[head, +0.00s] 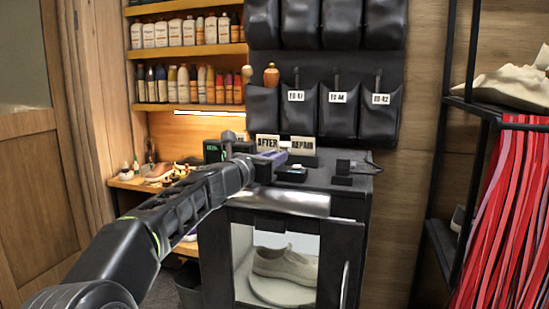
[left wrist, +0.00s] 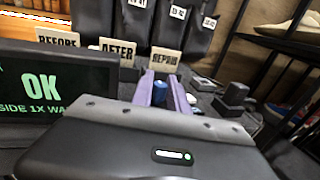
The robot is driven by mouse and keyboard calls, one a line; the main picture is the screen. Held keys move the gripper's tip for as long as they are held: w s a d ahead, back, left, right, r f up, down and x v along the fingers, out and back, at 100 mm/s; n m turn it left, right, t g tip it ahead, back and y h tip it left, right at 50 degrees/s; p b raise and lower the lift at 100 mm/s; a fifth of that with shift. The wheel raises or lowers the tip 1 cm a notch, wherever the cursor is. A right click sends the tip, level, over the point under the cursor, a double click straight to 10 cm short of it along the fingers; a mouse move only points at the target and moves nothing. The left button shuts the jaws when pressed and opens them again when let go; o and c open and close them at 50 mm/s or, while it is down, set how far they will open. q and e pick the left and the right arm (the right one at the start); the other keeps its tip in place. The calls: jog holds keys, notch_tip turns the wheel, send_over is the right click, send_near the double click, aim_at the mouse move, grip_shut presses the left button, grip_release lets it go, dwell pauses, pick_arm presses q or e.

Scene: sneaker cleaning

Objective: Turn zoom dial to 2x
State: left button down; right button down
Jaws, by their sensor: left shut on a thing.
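My left gripper (head: 279,159) reaches over the top of the dark cabinet in the head view. In the left wrist view its two purple fingers (left wrist: 162,92) stand on either side of a small blue cylinder (left wrist: 160,92), which looks like the zoom dial, and are shut on it. The dial's markings are hidden. A black screen (left wrist: 50,95) at the left of the wrist view shows green text, "OK" and "SIDE 1X WA…", cut off at the edge. My right gripper is not in view.
Cards reading AFTER (left wrist: 117,48) and REPAIR (left wrist: 166,58) stand behind the fingers. A black block device (left wrist: 232,98) sits to the right. The cabinet (head: 345,206) holds a pale sneaker (head: 284,265) behind its front. Black pouches (head: 298,112) hang on the wall above.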

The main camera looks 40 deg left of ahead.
pick_arm(q)
jog(key=c, duration=1.3)
grip_release()
jog(key=shift+s, duration=0.1)
jog(key=s+b, duration=0.1)
jog(key=s, duration=0.6)
jog(key=shift+s+d, duration=0.3)
